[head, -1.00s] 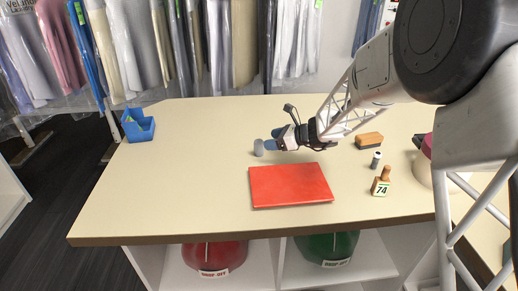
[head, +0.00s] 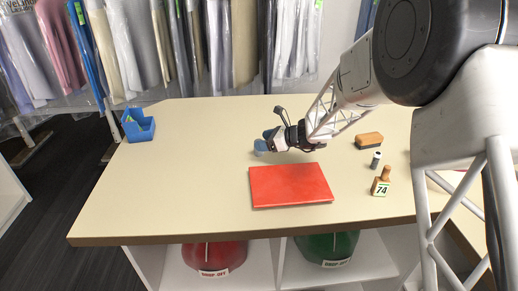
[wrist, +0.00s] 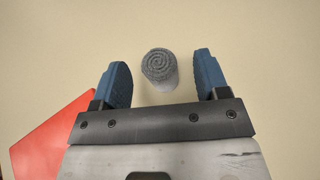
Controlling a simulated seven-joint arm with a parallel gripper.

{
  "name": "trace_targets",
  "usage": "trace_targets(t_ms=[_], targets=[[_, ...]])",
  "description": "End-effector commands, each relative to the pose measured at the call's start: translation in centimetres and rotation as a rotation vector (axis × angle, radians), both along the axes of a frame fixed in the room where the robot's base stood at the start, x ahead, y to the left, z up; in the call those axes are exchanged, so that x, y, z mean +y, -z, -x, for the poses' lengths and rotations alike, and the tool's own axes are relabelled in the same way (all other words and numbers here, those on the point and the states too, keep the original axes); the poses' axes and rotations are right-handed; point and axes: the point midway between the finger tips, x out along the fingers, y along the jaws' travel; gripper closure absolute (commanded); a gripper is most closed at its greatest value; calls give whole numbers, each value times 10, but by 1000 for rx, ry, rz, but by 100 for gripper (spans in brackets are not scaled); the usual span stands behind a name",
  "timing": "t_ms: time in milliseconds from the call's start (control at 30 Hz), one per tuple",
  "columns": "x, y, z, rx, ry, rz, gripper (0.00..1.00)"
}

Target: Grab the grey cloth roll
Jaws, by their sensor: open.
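The grey cloth roll (wrist: 160,66) stands on end on the counter, its spiral top showing in the wrist view. It sits between the two blue fingers of my gripper (wrist: 163,82), slightly beyond their middle, with a gap on both sides. My gripper is open and holds nothing. In the head view my gripper (head: 268,140) is at the roll (head: 260,152), and its fingers hide much of it.
A red flat folder (head: 290,185) lies just in front of my gripper. A brush (head: 369,139), a small spool-like item (head: 376,160) and a stamp marked 74 (head: 381,182) stand to the right. A blue bin (head: 138,125) is at far left.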

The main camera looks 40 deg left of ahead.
Motion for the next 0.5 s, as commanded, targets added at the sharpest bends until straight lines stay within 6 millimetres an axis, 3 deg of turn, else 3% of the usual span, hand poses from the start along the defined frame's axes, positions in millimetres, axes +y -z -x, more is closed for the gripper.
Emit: trace_targets(t_ms=[300,500], targets=[[31,12,12,0,-1,0,32],[37,15,14,0,-1,0,32]])
